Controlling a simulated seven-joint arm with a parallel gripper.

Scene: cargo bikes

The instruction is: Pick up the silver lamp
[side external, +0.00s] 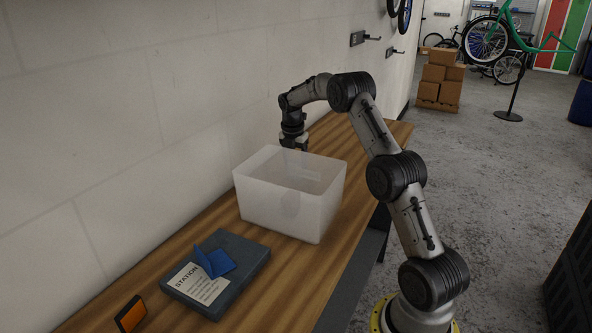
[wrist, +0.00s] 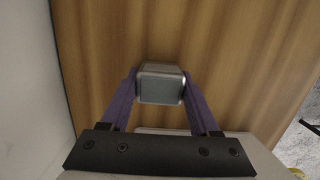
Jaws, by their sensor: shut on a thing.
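The silver lamp (wrist: 161,84) shows in the wrist view as a small grey, box-shaped thing with rounded edges. It sits between the two purple fingers of my gripper (wrist: 160,90), which is shut on it. In the side view my gripper (side external: 294,146) points down behind the far side of the translucent bin. The lamp itself is not clear there, as the bin hides the space below the fingers. I cannot tell whether the lamp touches the table.
A wall (side external: 120,130) borders the table.

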